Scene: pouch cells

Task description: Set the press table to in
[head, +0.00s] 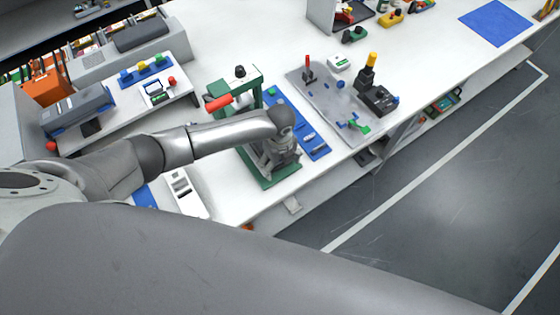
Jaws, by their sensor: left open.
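The green press (240,78) stands on the white bench in the middle of the head view, with a red-handled lever (218,103) at its left. Its green base (285,179) shows at the front. My left arm reaches across from the left, and my left gripper (274,168) points down over the front of the press. The gripper is open. The arm and gripper hide much of the press's middle, so the press table cannot be made out clearly, nor whether the gripper touches it. My right gripper is not in view.
A blue strip with small parts (312,139) lies right of the press. A white device (184,190) lies left of the press. The bench's front edge is close; open floor (450,200) lies right.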

